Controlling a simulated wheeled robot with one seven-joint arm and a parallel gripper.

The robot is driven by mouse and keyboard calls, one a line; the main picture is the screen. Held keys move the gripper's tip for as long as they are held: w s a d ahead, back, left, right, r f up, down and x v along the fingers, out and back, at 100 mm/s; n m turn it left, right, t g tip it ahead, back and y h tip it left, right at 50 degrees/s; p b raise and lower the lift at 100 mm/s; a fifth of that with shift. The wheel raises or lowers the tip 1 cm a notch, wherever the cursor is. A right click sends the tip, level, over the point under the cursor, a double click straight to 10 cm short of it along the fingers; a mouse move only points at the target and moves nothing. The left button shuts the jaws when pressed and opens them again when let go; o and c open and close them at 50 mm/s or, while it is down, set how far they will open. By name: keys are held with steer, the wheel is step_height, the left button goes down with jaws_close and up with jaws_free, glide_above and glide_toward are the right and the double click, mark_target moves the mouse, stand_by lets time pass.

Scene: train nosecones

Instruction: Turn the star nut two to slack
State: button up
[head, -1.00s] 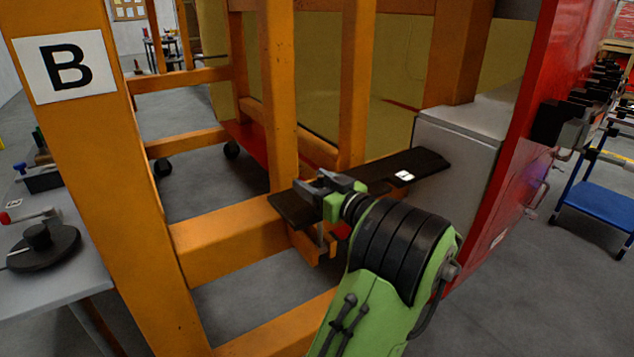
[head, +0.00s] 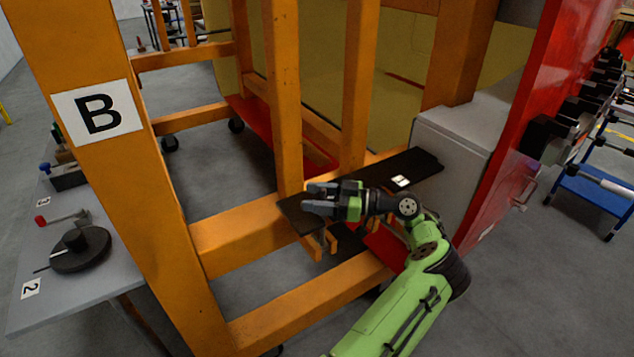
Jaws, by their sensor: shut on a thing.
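A dark plank (head: 415,168) lies across the orange frame. My gripper (head: 312,199) is over the left end of the plank, its fingers pointing left. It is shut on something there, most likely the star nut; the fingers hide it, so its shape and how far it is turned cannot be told. A small orange bracket (head: 318,246) shows beneath the plank, under my gripper. A white tag (head: 400,181) lies on the plank to the right of my gripper.
Orange posts (head: 284,90) stand close behind my gripper, and a post with a B sign (head: 97,112) stands at left. A grey box (head: 450,160) and a red panel (head: 520,120) close off the right. A grey table (head: 110,280) at left holds a black disc (head: 80,250).

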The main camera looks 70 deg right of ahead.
steer(key=shift+a+f+n+y+p, duration=0.1)
steer(key=shift+f+n+y+p, duration=0.1)
steer(key=shift+n+y+p, duration=0.15)
stand_by(0.3)
steer(key=o, duration=1)
steer(key=shift+w, duration=0.15)
steer(key=shift+r, duration=0.1)
steer(key=shift+s, duration=0.5)
steer(key=shift+s+d+b, duration=0.1)
steer(key=shift+s+d, duration=0.4)
steer(key=shift+s, duration=1.95)
steer(key=shift+s+d+b, duration=0.1)
steer(key=shift+s+d, duration=0.4)
steer(key=shift+s, duration=1.9)
steer(key=shift+s+d+b, duration=0.1)
steer(key=shift+s+d, duration=0.4)
steer(key=shift+s, duration=1.95)
